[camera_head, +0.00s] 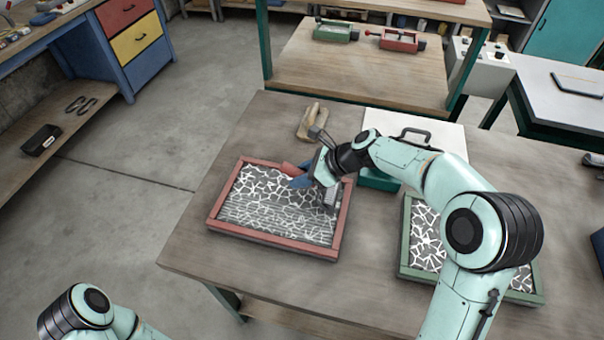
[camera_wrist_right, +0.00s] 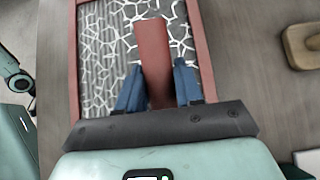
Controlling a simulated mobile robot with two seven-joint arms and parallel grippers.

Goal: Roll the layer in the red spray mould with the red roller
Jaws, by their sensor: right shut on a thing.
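The red spray mould (camera_head: 222,203) lies on the table, a shallow tray with a red rim; it also shows in the right wrist view (camera_wrist_right: 201,60). Its layer (camera_head: 262,190) is a web of white strands over grey. The lower part looks streaked and flatter than the upper part. My right gripper (camera_head: 305,178) is over the mould's upper right part, its blue fingers shut on the handle of the red roller (camera_wrist_right: 153,50). The roller's grey drum (camera_head: 331,194) is by the mould's right side; whether it touches the layer I cannot tell. My left gripper is out of view.
A green mould (camera_head: 404,240) with a similar layer lies to the right, partly behind my right arm. A wooden-handled tool (camera_head: 311,121) and a white-topped case (camera_head: 440,131) stand behind the red mould. The table's left edge is clear.

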